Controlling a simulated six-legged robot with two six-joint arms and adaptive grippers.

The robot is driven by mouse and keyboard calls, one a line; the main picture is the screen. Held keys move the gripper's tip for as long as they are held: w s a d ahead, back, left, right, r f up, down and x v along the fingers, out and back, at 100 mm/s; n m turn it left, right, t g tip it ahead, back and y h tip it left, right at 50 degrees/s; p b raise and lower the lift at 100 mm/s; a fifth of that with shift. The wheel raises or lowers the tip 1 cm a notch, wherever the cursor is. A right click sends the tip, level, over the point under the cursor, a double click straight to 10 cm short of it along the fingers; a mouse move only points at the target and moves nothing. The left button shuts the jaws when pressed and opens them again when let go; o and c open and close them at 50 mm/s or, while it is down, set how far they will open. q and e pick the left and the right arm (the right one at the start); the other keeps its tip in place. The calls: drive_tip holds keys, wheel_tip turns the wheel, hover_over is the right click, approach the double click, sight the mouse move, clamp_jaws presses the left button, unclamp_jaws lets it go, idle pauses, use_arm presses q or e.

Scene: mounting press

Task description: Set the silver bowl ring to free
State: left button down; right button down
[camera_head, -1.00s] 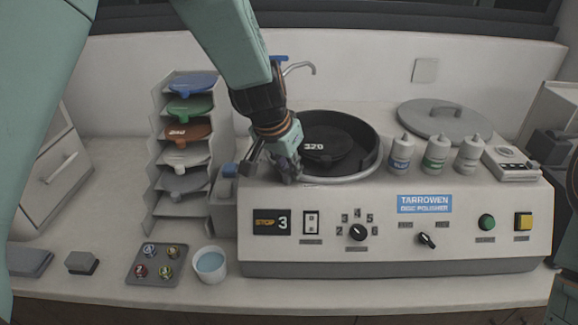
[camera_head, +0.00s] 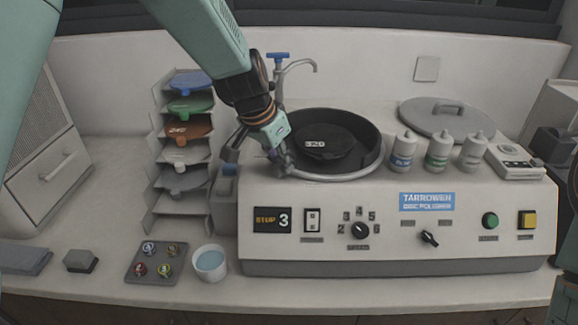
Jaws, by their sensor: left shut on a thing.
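The silver bowl ring (camera_head: 340,178) runs around the rim of the black bowl on top of the polisher (camera_head: 400,255). Its front edge shows as a pale band. A black disc marked 320 (camera_head: 328,142) lies in the bowl. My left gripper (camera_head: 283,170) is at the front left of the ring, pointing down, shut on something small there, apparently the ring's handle. The fingers hide what they hold. My right gripper is not in view; only a dark part of an arm shows at the right edge.
A tap (camera_head: 290,68) stands behind the bowl. Several bottles (camera_head: 438,152) and a round lid (camera_head: 446,116) are to its right. A rack of coloured discs (camera_head: 160,180), a white cup (camera_head: 210,262) and a tray of samples (camera_head: 156,262) are to the left.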

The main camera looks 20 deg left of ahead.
sight(267, 166)
use_arm(q)
drive_tip(key=w+a+m, duration=0.1)
drive_tip(key=w+a+m+h, duration=0.1)
drive_tip(key=a, duration=0.1)
drive_tip(key=shift+a+b, duration=0.2)
drive_tip(key=shift+b, duration=0.15)
drive_tip(key=shift+w+a+m, duration=0.2)
drive_tip(key=shift+a+m, duration=0.1)
drive_tip(key=shift+m, duration=0.2)
drive_tip(key=shift+r+g, duration=0.15)
drive_tip(key=shift+g, duration=0.15)
drive_tip(key=c, duration=1.6)
unclamp_jaws()
drive_tip(key=shift+c, duration=0.2)
drive_tip(key=o, duration=0.4)
drive_tip(key=shift+a, duration=0.2)
drive_tip(key=shift+c, duration=0.2)
drive_tip(key=shift+d, duration=0.2)
